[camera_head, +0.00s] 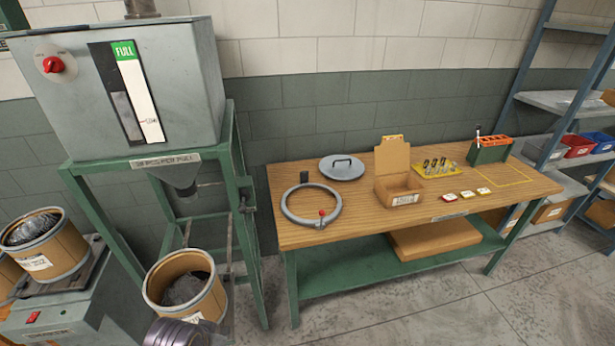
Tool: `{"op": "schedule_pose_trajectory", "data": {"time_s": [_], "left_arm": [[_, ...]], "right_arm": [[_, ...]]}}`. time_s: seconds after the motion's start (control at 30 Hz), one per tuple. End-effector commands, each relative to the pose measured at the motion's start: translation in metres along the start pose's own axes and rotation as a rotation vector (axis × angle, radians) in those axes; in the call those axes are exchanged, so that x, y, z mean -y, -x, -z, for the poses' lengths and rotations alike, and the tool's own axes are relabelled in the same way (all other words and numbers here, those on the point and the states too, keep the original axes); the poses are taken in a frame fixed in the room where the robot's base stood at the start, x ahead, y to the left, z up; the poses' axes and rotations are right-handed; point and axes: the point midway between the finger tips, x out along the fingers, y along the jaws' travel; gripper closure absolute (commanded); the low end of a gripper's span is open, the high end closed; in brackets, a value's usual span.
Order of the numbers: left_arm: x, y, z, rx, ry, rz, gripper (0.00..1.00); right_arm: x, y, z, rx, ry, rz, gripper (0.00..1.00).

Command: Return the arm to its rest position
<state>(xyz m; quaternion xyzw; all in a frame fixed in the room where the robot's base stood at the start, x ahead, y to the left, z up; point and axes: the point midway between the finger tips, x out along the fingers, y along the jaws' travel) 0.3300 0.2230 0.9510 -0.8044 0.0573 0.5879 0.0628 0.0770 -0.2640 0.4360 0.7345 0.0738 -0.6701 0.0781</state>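Neither of my grippers shows in the head view. A rounded dark grey piece (178,333) with ridges shows at the bottom edge, in front of the lower drum; it may be a link of my own arm, but I cannot tell. The wooden-topped workbench (375,221) has no arm over it. On it are a round grey lid (341,167), a grey clamp ring (289,212) with a red knob, and an open cardboard box (399,190).
A grey hopper (190,80) on a green frame (247,215) stands at the left. Fibre drums (192,301) (64,262) stand below and beside it. A blue shelf rack (560,100) is at the right. The floor (420,312) before the bench is clear.

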Motion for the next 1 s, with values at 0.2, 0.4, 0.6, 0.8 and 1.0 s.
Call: {"op": "schedule_pose_trajectory", "data": {"time_s": [0.2, 0.4, 0.6, 0.8, 1.0], "left_arm": [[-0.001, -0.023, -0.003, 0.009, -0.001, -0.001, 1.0], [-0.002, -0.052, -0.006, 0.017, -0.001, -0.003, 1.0], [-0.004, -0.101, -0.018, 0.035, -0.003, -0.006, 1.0], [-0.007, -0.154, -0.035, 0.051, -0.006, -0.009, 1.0], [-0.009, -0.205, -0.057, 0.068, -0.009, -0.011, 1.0]], "right_arm": [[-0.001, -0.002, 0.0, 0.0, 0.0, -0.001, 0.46], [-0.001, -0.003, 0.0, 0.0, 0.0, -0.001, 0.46], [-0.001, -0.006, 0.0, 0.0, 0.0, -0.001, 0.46], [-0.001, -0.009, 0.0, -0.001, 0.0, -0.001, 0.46], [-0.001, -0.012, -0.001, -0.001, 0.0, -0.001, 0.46]]}}
